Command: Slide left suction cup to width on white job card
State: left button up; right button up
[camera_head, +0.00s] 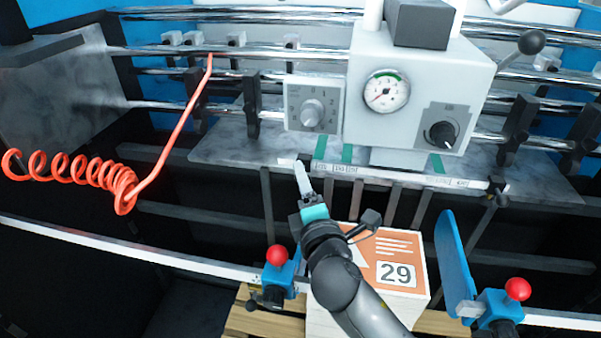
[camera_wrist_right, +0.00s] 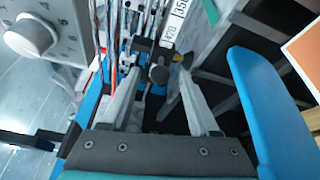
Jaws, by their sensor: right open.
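My right gripper (camera_head: 302,178) reaches up to the left end of a white scale bar (camera_head: 400,178) below the grey-white machine head. In the right wrist view its two fingers (camera_wrist_right: 158,85) are apart. A black clamp with a round knob (camera_wrist_right: 159,73) shows near and between the fingertips, beside the printed scale; contact cannot be told. A similar black clamp (camera_head: 498,185) sits at the bar's right end. I cannot tell which part is the left suction cup. My left gripper is not in view.
Blue side guides with red knobs stand left (camera_head: 278,258) and right (camera_head: 515,290) of the stack. A coiled red hose (camera_head: 80,170) hangs at left. Chrome rails (camera_head: 240,52) cross behind.

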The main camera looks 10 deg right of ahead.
jog(key=shift+w, duration=1.3)
grip_shut()
jog(key=shift+f, duration=0.1)
dwell(0.4)
